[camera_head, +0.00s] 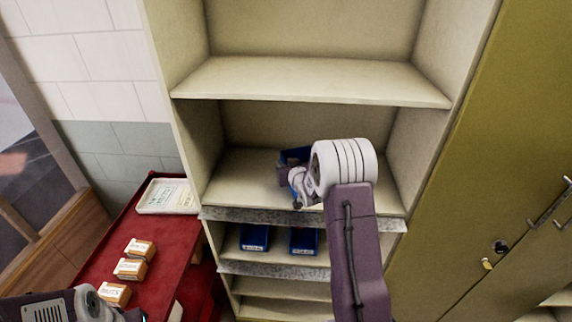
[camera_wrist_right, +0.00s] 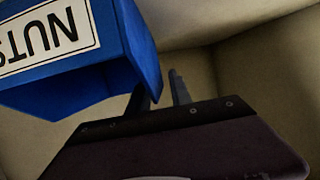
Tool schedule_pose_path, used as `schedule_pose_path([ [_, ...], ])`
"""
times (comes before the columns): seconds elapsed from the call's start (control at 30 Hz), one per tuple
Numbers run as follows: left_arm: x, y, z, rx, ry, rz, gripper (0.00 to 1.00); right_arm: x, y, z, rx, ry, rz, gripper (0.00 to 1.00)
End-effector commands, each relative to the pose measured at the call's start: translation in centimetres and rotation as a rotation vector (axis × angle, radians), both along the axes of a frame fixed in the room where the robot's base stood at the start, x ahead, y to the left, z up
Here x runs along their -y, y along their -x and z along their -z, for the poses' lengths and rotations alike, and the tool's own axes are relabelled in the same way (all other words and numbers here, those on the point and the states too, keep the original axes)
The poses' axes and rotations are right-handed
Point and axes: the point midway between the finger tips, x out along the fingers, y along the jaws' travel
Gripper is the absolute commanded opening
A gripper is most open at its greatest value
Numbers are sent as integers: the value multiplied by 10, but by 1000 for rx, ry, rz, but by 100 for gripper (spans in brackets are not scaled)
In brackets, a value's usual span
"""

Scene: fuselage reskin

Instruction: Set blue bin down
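A blue bin (camera_head: 293,155) is on or just above the middle shelf (camera_head: 238,178) of the cream cabinet, partly hidden behind my right gripper (camera_head: 291,178). In the right wrist view the blue bin (camera_wrist_right: 110,65) fills the upper left, its NUTS label upside down. The right gripper's fingers (camera_wrist_right: 160,92) are apart, with the bin's wall edge between them and a gap to the right finger. Whether the bin's base touches the shelf is hidden. My left arm shows at the lower left; its fingertips are not clear.
Two blue bins (camera_head: 254,238) (camera_head: 303,240) stand on the shelf below. The upper shelf (camera_head: 310,80) is empty. A red cart (camera_head: 160,245) at the left holds a pale tray (camera_head: 168,195) and several small orange boxes (camera_head: 130,268). An olive locker (camera_head: 480,170) stands at the right.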

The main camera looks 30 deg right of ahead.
Motion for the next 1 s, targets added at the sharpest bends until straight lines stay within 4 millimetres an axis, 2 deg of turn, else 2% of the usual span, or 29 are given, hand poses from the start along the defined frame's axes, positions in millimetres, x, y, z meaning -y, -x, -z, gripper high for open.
schedule_pose_path([
  [0.17, 0, 0, 4, 0, 0, 0, 0, -1, 7, -2, 1, 0, 1, 25],
  [0.5, 0, 0, 25, 0, 0, 0, 0, -11, 74, -26, 3, 2, 2, 25],
  [0.7, 0, 0, 29, 0, 0, 0, 0, -15, 102, -38, 2, 2, 2, 25],
  [1.0, 0, 0, 30, 0, 0, 0, 0, -18, 112, -41, 0, 0, 0, 25],
])
